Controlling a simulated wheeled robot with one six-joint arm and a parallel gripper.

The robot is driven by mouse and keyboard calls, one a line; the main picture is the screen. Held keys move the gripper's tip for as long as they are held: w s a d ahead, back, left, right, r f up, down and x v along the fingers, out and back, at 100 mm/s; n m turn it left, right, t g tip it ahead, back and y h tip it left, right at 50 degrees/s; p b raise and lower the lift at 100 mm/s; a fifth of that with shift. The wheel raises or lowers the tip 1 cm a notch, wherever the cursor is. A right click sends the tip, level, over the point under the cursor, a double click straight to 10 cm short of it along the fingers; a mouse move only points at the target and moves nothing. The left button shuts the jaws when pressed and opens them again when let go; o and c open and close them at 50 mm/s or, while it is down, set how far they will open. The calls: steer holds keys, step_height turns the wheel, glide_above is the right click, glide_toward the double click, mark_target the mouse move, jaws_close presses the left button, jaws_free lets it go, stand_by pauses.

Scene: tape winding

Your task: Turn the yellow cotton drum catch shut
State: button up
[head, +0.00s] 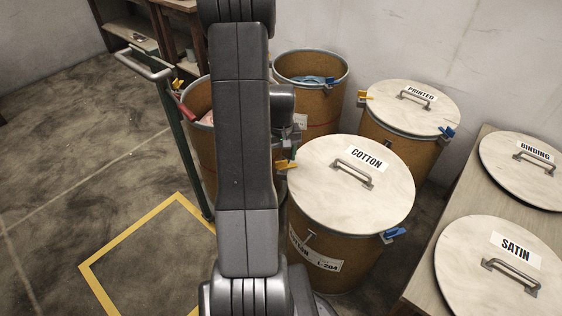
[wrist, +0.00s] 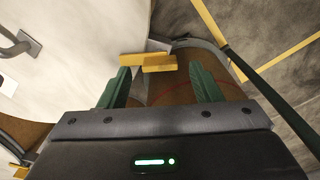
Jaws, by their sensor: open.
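The cotton drum (head: 330,260) is brown with a pale round lid (head: 315,205) labelled COTTON. Its yellow catch (head: 287,165) sits on the lid's left rim, beside my arm. In the wrist view the yellow catch (wrist: 148,61) shows as two short, slightly offset yellow pieces at the lid's edge. My gripper (wrist: 160,74) is open, its green fingers standing to the left and right of the catch with gaps on both sides. In the head view my arm hides most of the gripper. A blue catch (head: 393,235) is on the lid's right rim.
The PRINTED drum (head: 400,150) and an open drum (head: 311,95) stand behind. Another open drum (head: 198,100) and a green trolley post (head: 190,160) are close on the left. A bench (head: 425,270) with SATIN and BINDING lids is right. Floor at left is clear.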

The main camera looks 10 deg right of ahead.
steer(key=shift+s+f, duration=0.1)
steer(key=shift+f, duration=0.95)
steer(key=c, duration=1)
steer(key=shift+m, duration=2.3)
steer(key=o, duration=1)
